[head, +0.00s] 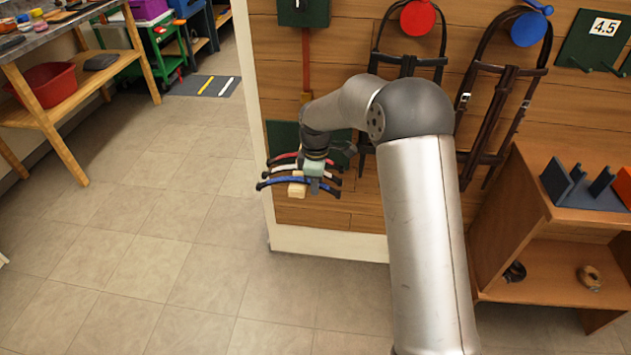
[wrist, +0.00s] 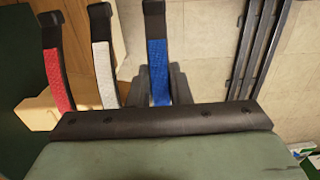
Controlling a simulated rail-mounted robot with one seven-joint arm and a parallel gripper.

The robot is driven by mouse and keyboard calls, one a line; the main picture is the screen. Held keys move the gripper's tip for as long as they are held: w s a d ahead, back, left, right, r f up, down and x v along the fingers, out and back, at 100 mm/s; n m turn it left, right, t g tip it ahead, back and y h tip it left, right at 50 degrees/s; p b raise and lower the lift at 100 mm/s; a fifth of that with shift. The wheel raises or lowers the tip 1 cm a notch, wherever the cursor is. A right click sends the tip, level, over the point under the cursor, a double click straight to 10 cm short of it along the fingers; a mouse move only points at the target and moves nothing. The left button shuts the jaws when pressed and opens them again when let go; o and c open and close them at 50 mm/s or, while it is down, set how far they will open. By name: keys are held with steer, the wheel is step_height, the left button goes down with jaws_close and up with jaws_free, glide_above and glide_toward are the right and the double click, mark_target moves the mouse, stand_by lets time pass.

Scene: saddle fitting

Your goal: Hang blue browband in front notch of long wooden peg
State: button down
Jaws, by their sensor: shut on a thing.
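The blue browband (head: 285,181) is a curved strap with black ends. My gripper (wrist: 161,88) is shut on it, with one dark finger on each side of its blue part in the wrist view (wrist: 158,62). The pale wooden peg (head: 297,189) sticks out from the wall panel. A red browband (wrist: 58,78) and a white browband (wrist: 103,75) lie across the peg, side by side. The blue one is beyond the white one, close to the peg's outer end. The notch is hidden, so I cannot tell whether the blue band touches the peg.
A wooden shelf unit (head: 545,262) stands at the right. A workbench (head: 50,50) with a red basin (head: 47,84) is at the far left.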

steer(key=shift+f, duration=0.1)
steer(key=c, duration=0.9)
jaws_free()
steer(key=shift+r+p, duration=2.9)
steer(key=shift+r, duration=1.1)
steer(key=shift+r, duration=0.1)
steer(key=s+d+r+m+p, duration=0.3)
steer(key=s+d+r+m, duration=0.2)
steer(key=s+r, duration=0.5)
steer(key=s+d+r+m+p, duration=0.3)
steer(key=s+d+r+m, duration=0.25)
steer(key=s, duration=0.75)
steer(key=s+m, duration=0.1)
steer(key=s, duration=0.3)
steer(key=s+d+m+p, duration=0.1)
steer(key=s+m, duration=0.1)
steer(key=s, duration=0.2)
steer(key=s+r+m, duration=0.1)
steer(key=s+m, duration=0.1)
steer(key=s, duration=0.2)
steer(key=shift+d, duration=0.15)
